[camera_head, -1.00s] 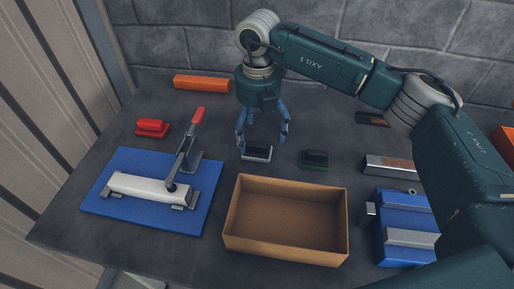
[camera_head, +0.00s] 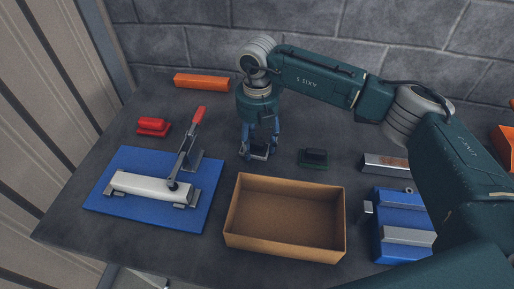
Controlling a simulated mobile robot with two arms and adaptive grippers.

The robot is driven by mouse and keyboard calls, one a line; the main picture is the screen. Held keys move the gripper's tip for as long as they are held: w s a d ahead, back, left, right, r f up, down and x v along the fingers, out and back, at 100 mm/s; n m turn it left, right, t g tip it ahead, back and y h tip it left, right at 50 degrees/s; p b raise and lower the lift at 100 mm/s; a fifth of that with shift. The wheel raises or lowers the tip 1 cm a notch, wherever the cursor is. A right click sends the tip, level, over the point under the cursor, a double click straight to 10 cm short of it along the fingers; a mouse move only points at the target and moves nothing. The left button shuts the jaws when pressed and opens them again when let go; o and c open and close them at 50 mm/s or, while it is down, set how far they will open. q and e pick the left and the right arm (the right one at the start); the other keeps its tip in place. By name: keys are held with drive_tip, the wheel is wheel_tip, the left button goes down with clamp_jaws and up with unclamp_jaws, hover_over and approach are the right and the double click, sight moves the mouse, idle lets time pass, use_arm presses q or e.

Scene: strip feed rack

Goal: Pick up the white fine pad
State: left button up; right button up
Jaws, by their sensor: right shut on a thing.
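The white fine pad (camera_head: 258,156) has a pale base with a dark grip on top. It is at the middle of the table, just behind the cardboard box. My right gripper (camera_head: 260,149) points down with its blue fingers on either side of the pad and is shut on it. The fingers hide part of the pad. I cannot tell whether the pad is touching the table. My left gripper is not in view.
An open cardboard box (camera_head: 233,242) stands in front. A red pad (camera_head: 153,127) and a green pad (camera_head: 314,159) lie to either side. A blue plate (camera_head: 128,212) with a red-handled clamp is left, a blue vise (camera_head: 390,252) right, an orange bar (camera_head: 202,82) behind.

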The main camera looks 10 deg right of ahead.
sight(257, 141)
wheel_tip(257, 141, up, 20)
drive_tip(key=b, duration=0.2)
drive_tip(key=shift+b, duration=0.4)
